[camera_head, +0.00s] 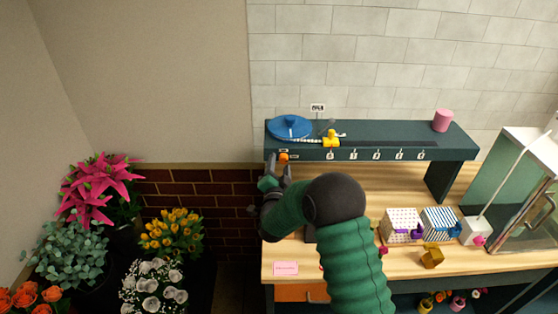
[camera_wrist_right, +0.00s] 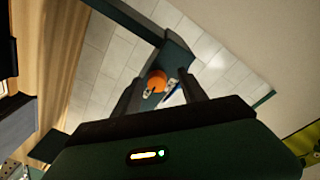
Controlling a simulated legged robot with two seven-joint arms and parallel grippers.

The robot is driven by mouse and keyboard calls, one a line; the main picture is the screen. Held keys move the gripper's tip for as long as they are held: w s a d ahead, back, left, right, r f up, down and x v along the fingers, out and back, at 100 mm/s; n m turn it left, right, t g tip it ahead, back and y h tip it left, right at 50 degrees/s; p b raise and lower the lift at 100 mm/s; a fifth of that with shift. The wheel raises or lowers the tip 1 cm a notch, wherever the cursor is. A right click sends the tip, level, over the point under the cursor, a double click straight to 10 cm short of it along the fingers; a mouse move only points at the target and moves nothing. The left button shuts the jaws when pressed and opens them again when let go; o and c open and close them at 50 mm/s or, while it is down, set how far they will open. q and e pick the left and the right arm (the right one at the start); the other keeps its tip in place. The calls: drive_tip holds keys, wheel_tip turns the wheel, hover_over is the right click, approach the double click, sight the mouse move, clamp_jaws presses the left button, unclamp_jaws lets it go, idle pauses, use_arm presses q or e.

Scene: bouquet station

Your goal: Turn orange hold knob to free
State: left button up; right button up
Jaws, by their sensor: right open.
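The orange hold knob (camera_head: 284,157) is on the front face of the dark shelf, near its left end. In the right wrist view the orange knob (camera_wrist_right: 157,81) shows between my fingers, with white marks beside it. My right gripper (camera_head: 279,165) is open, its fingertips close to the knob. In the right wrist view the gripper (camera_wrist_right: 158,78) has one finger on each side of the knob. I cannot tell whether either finger touches it. My left gripper is not in view.
The dark shelf (camera_head: 376,139) carries a blue disc (camera_head: 289,126), a yellow-orange piece (camera_head: 331,139) and a pink cylinder (camera_head: 442,119). Patterned boxes (camera_head: 402,224) stand on the wooden bench (camera_head: 290,255) at right. Potted flowers (camera_head: 172,232) fill the lower left.

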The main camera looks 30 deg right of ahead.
drive_tip(key=shift+w+d, duration=0.1)
drive_tip(key=shift+d, duration=0.65)
drive_tip(key=shift+w+d+f, duration=0.1)
drive_tip(key=shift+d+f, duration=0.1)
drive_tip(key=shift+d, duration=0.15)
drive_tip(key=shift+w+a, duration=0.1)
drive_tip(key=shift+a, duration=0.4)
drive_tip(key=c, duration=0.9)
clamp_jaws()
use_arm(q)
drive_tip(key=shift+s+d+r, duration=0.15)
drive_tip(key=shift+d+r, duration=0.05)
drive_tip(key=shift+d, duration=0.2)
use_arm(e)
drive_tip(key=shift+d, duration=0.1)
